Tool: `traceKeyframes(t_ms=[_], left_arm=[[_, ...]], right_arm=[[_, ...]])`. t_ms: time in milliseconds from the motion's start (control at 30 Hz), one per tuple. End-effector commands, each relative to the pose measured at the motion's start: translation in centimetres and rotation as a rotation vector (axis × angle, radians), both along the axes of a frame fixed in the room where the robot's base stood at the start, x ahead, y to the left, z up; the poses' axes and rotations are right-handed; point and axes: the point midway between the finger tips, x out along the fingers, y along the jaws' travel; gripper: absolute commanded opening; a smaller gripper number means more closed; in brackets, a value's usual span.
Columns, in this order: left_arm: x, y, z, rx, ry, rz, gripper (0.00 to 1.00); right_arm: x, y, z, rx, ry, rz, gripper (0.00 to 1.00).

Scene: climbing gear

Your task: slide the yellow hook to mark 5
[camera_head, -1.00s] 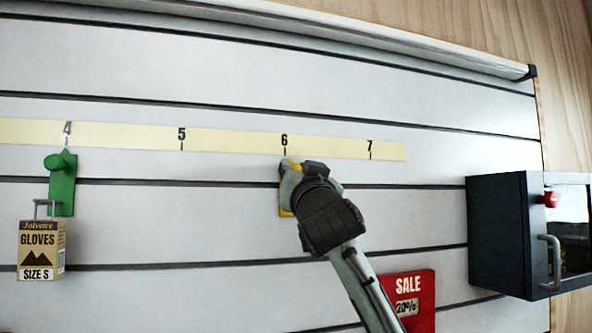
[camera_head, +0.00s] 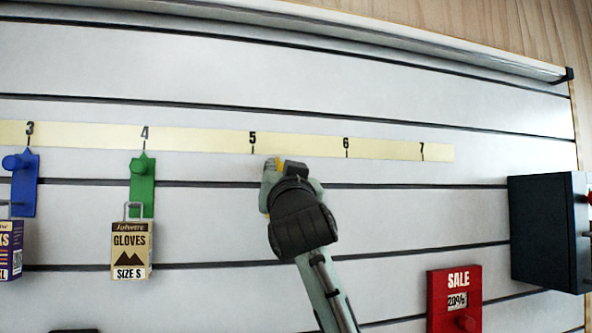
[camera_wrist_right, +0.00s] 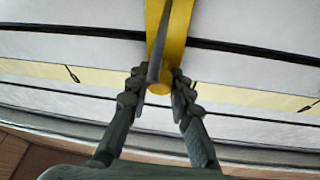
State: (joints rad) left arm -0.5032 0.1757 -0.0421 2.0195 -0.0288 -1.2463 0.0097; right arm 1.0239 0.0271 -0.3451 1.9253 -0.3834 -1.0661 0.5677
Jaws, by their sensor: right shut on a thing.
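The yellow hook (camera_head: 280,162) is mostly hidden behind my right gripper (camera_head: 274,172) in the head view. Its visible top edge lies between mark 5 (camera_head: 252,138) and mark 6 (camera_head: 346,143), closer to 5. In the right wrist view, the yellow hook (camera_wrist_right: 178,45) is a flat plate with a round knob and a grey prong, and the fingers of my right gripper (camera_wrist_right: 155,88) are shut around the knob. A scale tick shows on either side of it. My left gripper is not seen.
The green hook (camera_head: 143,190) sits at mark 4 with a gloves box (camera_head: 131,250) hanging from it. The blue hook (camera_head: 22,185) is at mark 3. A red sale sign (camera_head: 454,300) and a dark cabinet (camera_head: 545,233) are at right. The slat around mark 5 is clear.

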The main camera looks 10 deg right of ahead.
Motion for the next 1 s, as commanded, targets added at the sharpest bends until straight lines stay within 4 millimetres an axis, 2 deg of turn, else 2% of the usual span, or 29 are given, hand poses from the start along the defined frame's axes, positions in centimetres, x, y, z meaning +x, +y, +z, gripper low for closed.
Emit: traceKeyframes(t_ms=[100, 300, 767, 800, 967, 1000], left_arm=[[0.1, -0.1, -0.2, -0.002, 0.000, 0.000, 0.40], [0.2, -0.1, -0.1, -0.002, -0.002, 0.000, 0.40], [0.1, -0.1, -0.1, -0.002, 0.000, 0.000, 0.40], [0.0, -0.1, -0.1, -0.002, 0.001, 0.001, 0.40], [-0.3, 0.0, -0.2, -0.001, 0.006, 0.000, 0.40], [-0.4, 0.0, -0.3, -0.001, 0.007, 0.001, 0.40]], right_arm=[[0.0, 1.9, -0.1, 0.001, 0.003, 0.006, 0.00], [-0.1, 4.0, -0.1, -0.001, 0.003, 0.005, 0.00], [-0.1, 4.5, -0.1, 0.000, 0.002, 0.001, 0.00], [-0.1, 4.5, -0.1, 0.000, 0.002, 0.001, 0.22], [-0.1, 4.5, -0.1, 0.000, 0.001, 0.001, 0.42], [-0.1, 4.4, -0.1, 0.000, 0.001, 0.001, 0.42]])
